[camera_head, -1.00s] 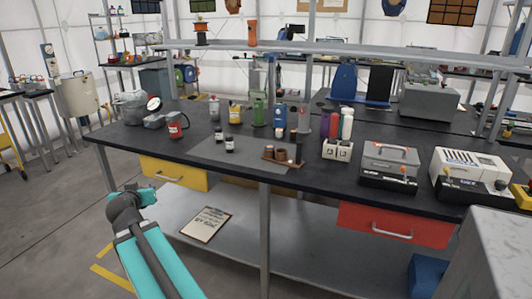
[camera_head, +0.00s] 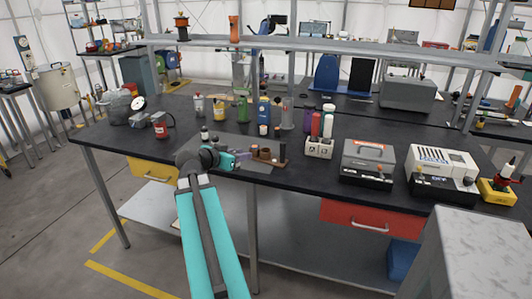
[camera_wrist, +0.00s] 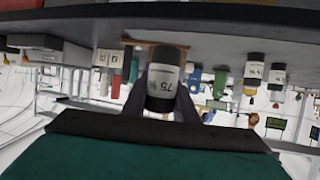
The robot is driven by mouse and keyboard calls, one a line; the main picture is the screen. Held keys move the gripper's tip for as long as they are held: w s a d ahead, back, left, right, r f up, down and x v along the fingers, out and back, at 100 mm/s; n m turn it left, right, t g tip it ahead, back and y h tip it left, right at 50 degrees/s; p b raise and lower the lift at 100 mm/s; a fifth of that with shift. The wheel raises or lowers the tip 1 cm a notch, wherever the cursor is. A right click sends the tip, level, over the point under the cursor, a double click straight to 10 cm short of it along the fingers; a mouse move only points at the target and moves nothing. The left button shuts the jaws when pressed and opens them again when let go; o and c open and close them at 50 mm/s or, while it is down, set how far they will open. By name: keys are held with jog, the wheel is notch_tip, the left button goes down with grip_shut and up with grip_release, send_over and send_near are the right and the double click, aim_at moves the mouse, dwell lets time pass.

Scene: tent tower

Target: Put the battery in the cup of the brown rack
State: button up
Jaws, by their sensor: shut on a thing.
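My gripper (camera_head: 230,159) is at the front edge of the bench, just left of the brown rack (camera_head: 271,161). In the wrist view, which is upside down, my gripper (camera_wrist: 166,104) is shut on a battery (camera_wrist: 164,84), a black cylinder with a white label reading 75 %. I cannot make out the held battery clearly in the head view. The rack has brown cups and a dark post at its right end. In the wrist view a brown strip of the rack (camera_wrist: 131,44) shows behind the held battery, which looks apart from it.
Two similar black cylinders with white labels (camera_wrist: 253,70) (camera_wrist: 277,75) stand on the bench to one side. A red can (camera_head: 160,131) stands left of my gripper, bottles (camera_head: 263,109) stand behind. A white labelled holder (camera_head: 318,148) and a grey box (camera_head: 368,160) are to the right.

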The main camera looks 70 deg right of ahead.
jog(key=s, duration=0.2)
jog(key=s+d+r+m+g, duration=0.1)
jog(key=shift+s+d+r, duration=0.1)
jog(key=shift+s, duration=0.1)
jog(key=p, duration=0.4)
send_over(267, 150)
jog(key=s+d, duration=0.1)
jog(key=shift+d+f, duration=0.15)
jog(key=shift+f, duration=0.55)
jog(key=shift+f, duration=0.1)
jog(key=shift+f+p, duration=0.75)
jog(key=shift+f, duration=0.95)
jog(key=shift+f+b, duration=0.15)
jog(key=shift+b, duration=0.15)
